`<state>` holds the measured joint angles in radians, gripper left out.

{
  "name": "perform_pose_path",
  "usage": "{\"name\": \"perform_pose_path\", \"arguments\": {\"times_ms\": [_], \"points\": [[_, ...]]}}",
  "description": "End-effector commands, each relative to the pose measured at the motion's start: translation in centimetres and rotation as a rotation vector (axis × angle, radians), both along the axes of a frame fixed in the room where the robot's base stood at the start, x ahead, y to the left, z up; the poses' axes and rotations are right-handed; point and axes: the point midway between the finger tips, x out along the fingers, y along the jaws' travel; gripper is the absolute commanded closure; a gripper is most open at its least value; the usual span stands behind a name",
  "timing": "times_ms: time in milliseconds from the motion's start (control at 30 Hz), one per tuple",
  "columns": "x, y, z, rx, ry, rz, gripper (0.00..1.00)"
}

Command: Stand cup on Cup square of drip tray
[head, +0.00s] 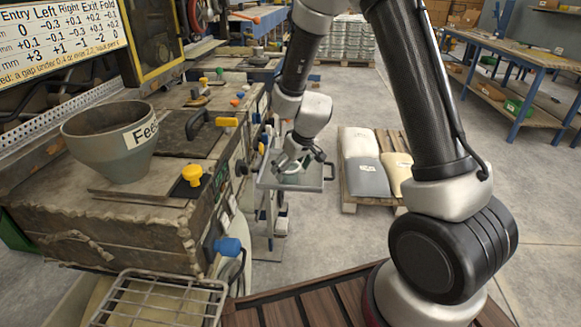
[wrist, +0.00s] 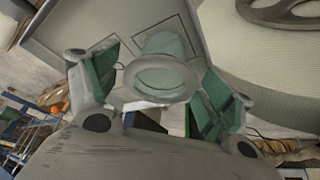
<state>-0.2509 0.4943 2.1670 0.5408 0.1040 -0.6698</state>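The cup (wrist: 162,78) is a pale grey-green, see-through cup in the wrist view, with its round mouth facing my camera. Its far end lies over a square outlined on the grey drip tray (wrist: 75,22); whether its base touches the tray is hard to tell. My gripper (wrist: 160,85) has its two green-padded fingers apart on either side of the cup, with narrow gaps showing. In the head view my gripper (head: 298,160) is low over the drip tray (head: 312,182), and hides most of the cup. The square's label cannot be read.
A grey feed hopper (head: 113,140) stands on the worn machine at left, with a yellow knob (head: 192,174) beside it. A pallet with sacks (head: 368,178) is right of the tray. A large round pale drum (wrist: 270,50) is close at right in the wrist view.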

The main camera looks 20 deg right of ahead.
Motion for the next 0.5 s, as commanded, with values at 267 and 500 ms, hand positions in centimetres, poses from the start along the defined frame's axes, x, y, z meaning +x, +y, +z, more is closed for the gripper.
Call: {"name": "perform_pose_path", "arguments": {"times_ms": [267,500], "points": [[0.0,0.0,0.1,0.000,0.000,0.000,0.18],[-1.1,-0.4,3.4,0.001,-0.004,0.002,0.18]]}}
